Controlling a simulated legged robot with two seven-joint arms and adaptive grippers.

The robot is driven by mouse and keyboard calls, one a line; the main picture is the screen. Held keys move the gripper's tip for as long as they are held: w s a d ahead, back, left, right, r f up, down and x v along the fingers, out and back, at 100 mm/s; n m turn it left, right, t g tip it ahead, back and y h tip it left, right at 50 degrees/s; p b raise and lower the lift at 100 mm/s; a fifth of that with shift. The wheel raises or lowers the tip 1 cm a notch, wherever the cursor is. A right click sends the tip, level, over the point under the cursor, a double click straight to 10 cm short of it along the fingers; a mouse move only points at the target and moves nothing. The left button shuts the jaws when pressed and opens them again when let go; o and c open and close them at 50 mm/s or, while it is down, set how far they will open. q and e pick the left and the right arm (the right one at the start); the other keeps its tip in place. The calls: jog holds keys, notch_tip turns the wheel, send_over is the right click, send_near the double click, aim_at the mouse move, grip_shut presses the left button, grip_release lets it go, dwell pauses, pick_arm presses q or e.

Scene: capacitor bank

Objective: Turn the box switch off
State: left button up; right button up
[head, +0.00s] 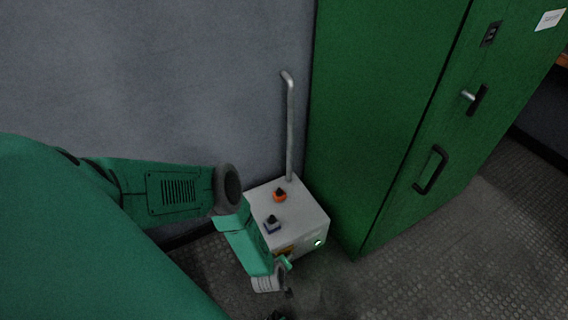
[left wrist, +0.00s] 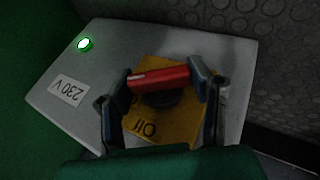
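The white box (head: 310,215) stands on the floor against the wall, with a conduit rising from it. In the left wrist view its front face (left wrist: 60,75) carries a yellow plate (left wrist: 150,128) with a red switch handle (left wrist: 160,78) on a dark round base. The handle lies nearly level across the view. My left gripper (left wrist: 162,82) is open, its fingers spread on either side of the handle, close to its two ends. I cannot tell whether they touch it. In the head view my left arm hides most of the plate (head: 285,250).
A green light (left wrist: 85,44) glows beside a "230 V" label (left wrist: 70,90) on the box front. On top are an orange-based knob (head: 280,195) and a blue-based one (head: 272,224). A tall green cabinet (head: 385,110) stands right of the box. Patterned floor (head: 430,260) is open in front.

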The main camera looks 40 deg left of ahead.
pick_arm(q)
jog(key=shift+s+d, duration=0.25)
jog(key=shift+d, duration=0.15)
jog(key=t, duration=0.1)
jog(key=t+h, duration=0.1)
jog(key=shift+s+f+n+t, duration=0.15)
jog(key=shift+s+n+t, duration=0.05)
jog(key=shift+n+t, duration=0.1)
jog(key=t, duration=0.3)
jog(key=shift+d+n+h, duration=0.1)
jog(key=shift+n+h, duration=0.3)
jog(key=shift+s+f+t, duration=0.1)
jog(key=shift+f+t, duration=0.05)
jog(key=shift+t, duration=0.25)
jog(key=o, duration=1.2)
jog(key=shift+w+a, duration=0.2)
jog(key=shift+r, duration=0.2)
